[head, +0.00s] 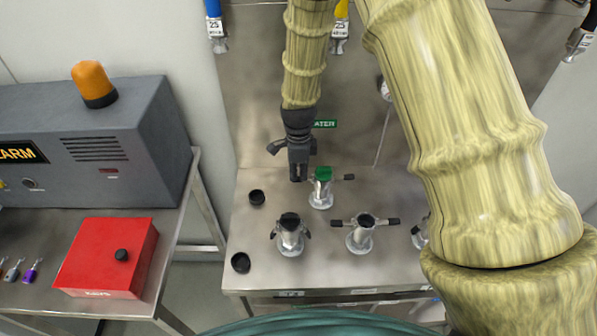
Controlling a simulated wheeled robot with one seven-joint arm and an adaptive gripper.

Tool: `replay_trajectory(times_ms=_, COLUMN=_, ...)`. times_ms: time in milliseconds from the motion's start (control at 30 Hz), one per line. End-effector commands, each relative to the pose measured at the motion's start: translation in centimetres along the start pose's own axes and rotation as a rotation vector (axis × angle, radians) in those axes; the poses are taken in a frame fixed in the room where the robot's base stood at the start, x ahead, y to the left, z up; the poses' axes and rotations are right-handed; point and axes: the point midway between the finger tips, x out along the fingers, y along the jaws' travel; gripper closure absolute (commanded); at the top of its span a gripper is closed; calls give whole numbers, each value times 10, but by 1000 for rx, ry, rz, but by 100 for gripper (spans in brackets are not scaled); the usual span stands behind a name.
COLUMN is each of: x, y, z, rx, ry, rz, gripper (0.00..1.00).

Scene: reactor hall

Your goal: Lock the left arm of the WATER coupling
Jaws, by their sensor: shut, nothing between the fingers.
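The WATER coupling (321,190) is a silver fitting with a green top, upright at the back of the steel bench, below a green label (325,124) that reads "ATER", its start hidden by my gripper. Its right arm (347,177), with a black grip, sticks out to the right. Its left arm cannot be made out; my gripper is in front of that side. My gripper (297,178) points down, shut and empty, just left of the green top. I cannot tell whether it touches the coupling.
Two other couplings stand nearer on the bench (330,273): one with lowered arms (289,236), one with arms spread (362,233). Another is partly hidden by my arm. Two black caps (257,197) lie left. A red box (108,257) and grey alarm unit (95,140) occupy the left table.

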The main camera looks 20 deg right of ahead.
Motion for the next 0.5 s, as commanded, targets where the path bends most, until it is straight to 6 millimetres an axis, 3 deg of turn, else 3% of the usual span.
replay_trajectory(times_ms=500, x=28, y=1, z=0, rx=-1, ry=1, rz=3, gripper=100)
